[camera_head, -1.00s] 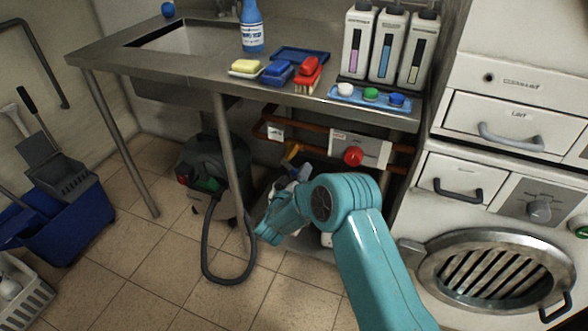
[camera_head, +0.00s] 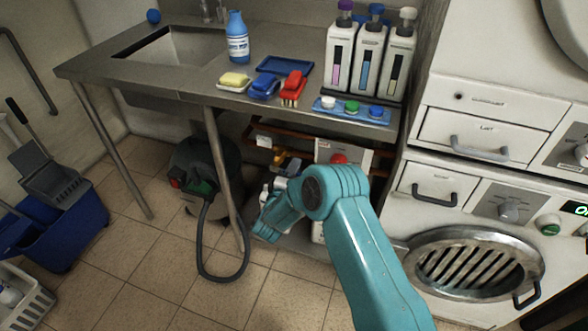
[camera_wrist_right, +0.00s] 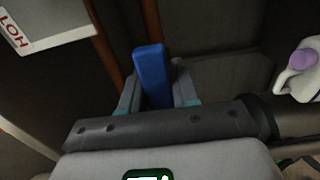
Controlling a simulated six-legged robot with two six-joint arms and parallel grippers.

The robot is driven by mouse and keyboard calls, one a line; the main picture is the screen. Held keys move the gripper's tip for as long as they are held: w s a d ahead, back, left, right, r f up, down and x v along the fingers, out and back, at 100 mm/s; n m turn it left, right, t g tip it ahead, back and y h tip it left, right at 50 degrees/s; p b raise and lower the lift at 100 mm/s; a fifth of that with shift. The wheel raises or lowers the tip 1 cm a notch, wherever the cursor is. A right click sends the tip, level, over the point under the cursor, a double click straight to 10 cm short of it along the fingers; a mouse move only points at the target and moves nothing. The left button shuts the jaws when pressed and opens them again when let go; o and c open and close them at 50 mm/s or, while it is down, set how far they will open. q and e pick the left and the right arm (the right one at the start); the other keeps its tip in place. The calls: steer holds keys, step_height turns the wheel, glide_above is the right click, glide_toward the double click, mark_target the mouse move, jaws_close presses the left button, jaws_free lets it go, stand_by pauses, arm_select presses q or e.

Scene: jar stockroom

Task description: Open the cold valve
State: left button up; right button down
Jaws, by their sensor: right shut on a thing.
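The blue valve lever (camera_wrist_right: 152,76) stands upright in the right wrist view, between the two grey fingers of my right gripper (camera_wrist_right: 157,92). The gripper is shut on it. A copper pipe rises close beside it. In the head view my teal right arm reaches under the steel sink counter, and its forearm hides the blue lever and most of the gripper. My left gripper is in neither view.
A panel marked HOT (camera_wrist_right: 45,20) is at the wrist view's upper left. A white jug with a purple cap (camera_wrist_right: 303,60) is at right. In the head view, a red knob (camera_head: 338,158) sits above my arm, a counter leg (camera_head: 222,165) and vacuum (camera_head: 200,165) stand left.

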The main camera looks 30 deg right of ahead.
steer(key=shift+d+r, duration=0.15)
steer(key=shift+r, duration=0.1)
stand_by(0.3)
steer(key=c, duration=0.9)
jaws_free()
steer(key=shift+f, duration=0.1)
steer(key=p+v, duration=0.1)
steer(key=v, duration=1.5)
steer(key=shift+s+a+p, duration=0.15)
steer(key=shift+a+p, duration=0.1)
steer(key=shift+p, duration=0.15)
steer(key=shift+d, duration=0.1)
